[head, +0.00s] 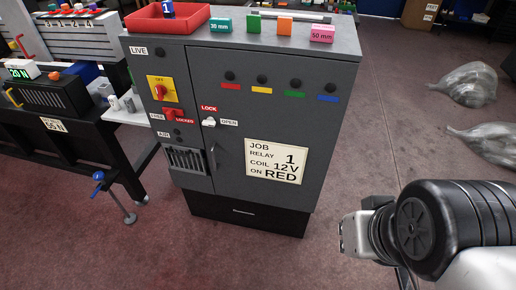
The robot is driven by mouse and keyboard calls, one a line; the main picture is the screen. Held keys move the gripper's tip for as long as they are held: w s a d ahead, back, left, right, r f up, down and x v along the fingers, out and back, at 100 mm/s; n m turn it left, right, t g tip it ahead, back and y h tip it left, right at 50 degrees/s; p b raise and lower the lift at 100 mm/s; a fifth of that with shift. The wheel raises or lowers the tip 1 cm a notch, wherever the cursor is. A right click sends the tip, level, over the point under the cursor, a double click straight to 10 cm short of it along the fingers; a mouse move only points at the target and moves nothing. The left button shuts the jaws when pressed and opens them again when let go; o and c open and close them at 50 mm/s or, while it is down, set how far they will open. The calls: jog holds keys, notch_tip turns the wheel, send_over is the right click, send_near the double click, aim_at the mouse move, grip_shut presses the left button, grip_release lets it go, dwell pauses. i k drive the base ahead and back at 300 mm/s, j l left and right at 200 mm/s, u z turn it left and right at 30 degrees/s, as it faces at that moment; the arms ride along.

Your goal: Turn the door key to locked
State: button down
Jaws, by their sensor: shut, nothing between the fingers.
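A grey cabinet (225,80) stands in the middle of the head view. A small pale door key (209,122) sits at the left edge of its door. A LOCK label (209,108) is above the key and an OPEN label (229,122) is to its right. The key looks roughly level, towards OPEN, but it is too small to be sure. My gripper (346,235) is at the lower right, in front of and to the right of the cabinet, well apart from the key. It is shut and empty.
Left of the key are a red knob (171,113) with FREE and LOCKED labels and a red-and-yellow switch (161,89). A job sign (276,161) is on the door. A black bench (60,125) stands at left. The floor right of the cabinet is clear up to grey bags (468,84).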

aim_at(211, 121)
jog(key=i+j+u, duration=0.2)
jog(key=i+u, duration=0.25)
jog(key=i+j+u, duration=0.1)
jog(key=i+u, duration=0.3)
